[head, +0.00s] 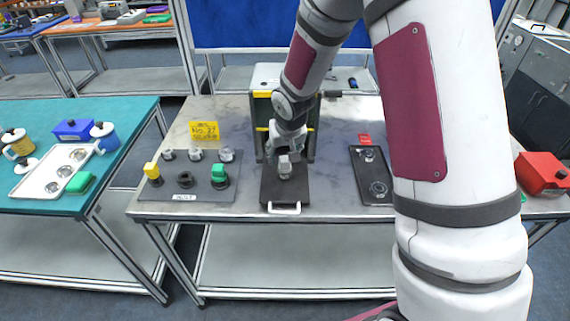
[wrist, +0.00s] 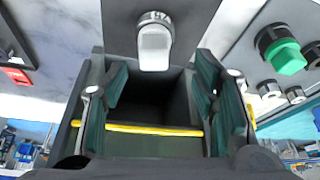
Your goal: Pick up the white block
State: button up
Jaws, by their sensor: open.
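A small white block (wrist: 154,47) with a grey top part stands at the top middle of the wrist view, on a dark tray (wrist: 196,12). In the head view the block (head: 285,170) is on the black tray (head: 285,194), which has a white front handle. My gripper (wrist: 160,85) is open, with its two green-lined fingers spread apart at left and right below the block in the wrist view. Nothing is held between them. In the head view my gripper (head: 285,153) is just above and behind the block, and its fingertips are hard to make out.
A grey board (head: 198,181) with several knobs and connectors lies to the left. A black plate (head: 372,177) with round parts lies to the right. A dark-framed box with yellow strips (head: 262,94) stands behind my gripper. A yellow sign (head: 204,131) is behind the grey board.

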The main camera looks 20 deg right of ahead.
aim_at(285, 159)
jog(key=shift+d+p+x, duration=0.15)
jog(key=shift+p+x, duration=0.05)
jog(key=shift+x, duration=1)
jog(key=shift+d+p+x, duration=0.15)
jog(key=shift+p+x, duration=0.05)
jog(key=shift+x, duration=0.95)
jog(key=c, duration=1.2)
